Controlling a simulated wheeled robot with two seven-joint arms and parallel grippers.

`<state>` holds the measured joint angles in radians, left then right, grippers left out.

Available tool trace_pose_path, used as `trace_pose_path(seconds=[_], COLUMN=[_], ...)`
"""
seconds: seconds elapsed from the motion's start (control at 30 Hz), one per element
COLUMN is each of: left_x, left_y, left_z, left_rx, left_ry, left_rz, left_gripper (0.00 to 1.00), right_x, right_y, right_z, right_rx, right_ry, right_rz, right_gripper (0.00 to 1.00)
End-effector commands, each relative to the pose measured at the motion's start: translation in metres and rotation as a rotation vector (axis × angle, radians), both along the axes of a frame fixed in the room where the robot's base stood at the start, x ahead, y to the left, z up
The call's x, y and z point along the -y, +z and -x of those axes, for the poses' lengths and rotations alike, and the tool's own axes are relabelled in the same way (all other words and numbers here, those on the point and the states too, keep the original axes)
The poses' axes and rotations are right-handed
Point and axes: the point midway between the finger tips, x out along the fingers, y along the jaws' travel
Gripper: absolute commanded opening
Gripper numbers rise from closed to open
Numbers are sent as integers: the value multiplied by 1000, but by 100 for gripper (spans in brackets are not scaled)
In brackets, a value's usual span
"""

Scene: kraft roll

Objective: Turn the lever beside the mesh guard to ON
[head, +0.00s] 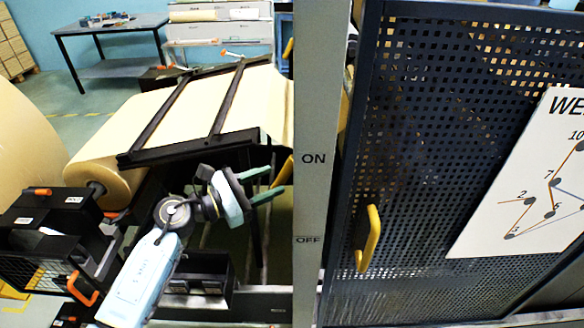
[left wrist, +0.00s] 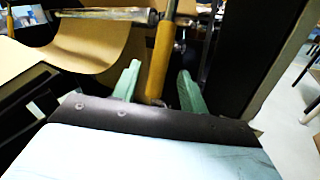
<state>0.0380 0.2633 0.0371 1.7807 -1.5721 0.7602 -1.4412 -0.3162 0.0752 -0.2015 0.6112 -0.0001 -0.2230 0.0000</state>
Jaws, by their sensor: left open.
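A grey post (head: 308,200) beside the mesh guard (head: 430,150) carries an ON label (head: 313,158) above an OFF label (head: 308,239). A yellow lever (head: 284,171) shows at the post's left edge, near the height of ON, partly hidden by the post. It also shows in the left wrist view (left wrist: 160,60), lined up with the gap between my fingers. My left gripper (head: 275,181) is open, its green fingers (left wrist: 157,80) pointing at the lever. I cannot tell whether they touch it. My right gripper is not in view.
A yellow handle (head: 368,238) is on the mesh guard, with a white poster (head: 530,185) to its right. A kraft roll (head: 105,170) and dark frame bars (head: 190,148) lie left of the post. Black boxes (head: 40,225) stand at the lower left.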

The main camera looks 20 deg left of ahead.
Motion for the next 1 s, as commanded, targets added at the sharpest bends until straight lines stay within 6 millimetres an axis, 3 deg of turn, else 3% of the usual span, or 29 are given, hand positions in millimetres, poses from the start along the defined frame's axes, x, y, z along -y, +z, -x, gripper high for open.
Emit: trace_pose_path(seconds=[0.3, 0.73, 1.0], left_x=[37, 45, 45], left_y=[1, 0, 0], left_z=[-40, -48, -48], left_rx=[0, -1, -1], left_ry=[1, -1, -1], left_rz=[2, -1, -1], left_gripper=[43, 43, 11], right_x=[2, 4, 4], right_y=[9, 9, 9], right_z=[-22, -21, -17], right_rx=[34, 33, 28], right_ry=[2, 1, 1], right_rz=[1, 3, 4], right_gripper=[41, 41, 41])
